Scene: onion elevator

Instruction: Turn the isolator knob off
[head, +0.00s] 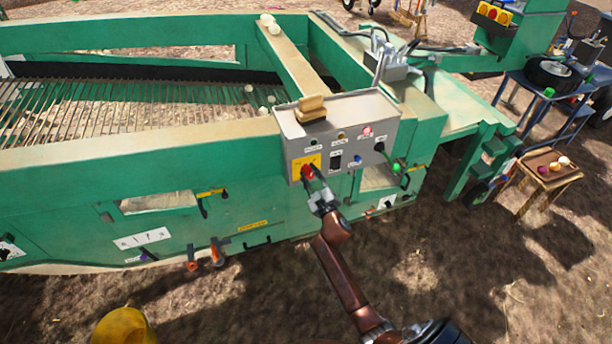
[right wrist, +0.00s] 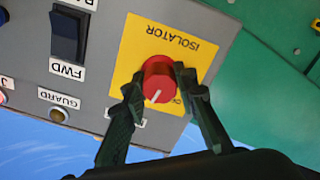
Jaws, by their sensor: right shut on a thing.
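The isolator knob (right wrist: 158,82) is red with a white pointer line, on a yellow plate (right wrist: 185,62) lettered ISOLATOR. In the right wrist view the picture is upside down, and the pointer line runs toward the lower left of the knob. My right gripper (right wrist: 157,92) has one finger on each side of the knob and is shut on it. In the head view my right gripper (head: 316,188) reaches up to the yellow plate at the lower left of the grey control box (head: 340,115) and covers part of the knob. My left gripper is not in view.
The control box is on the green machine (head: 120,170). Close to the knob are a black FWD rocker switch (right wrist: 69,35) and a GUARD lamp (right wrist: 57,114). A wooden-handled brush (head: 312,106) lies on the box. A yellow rounded object (head: 124,326) is at the bottom left.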

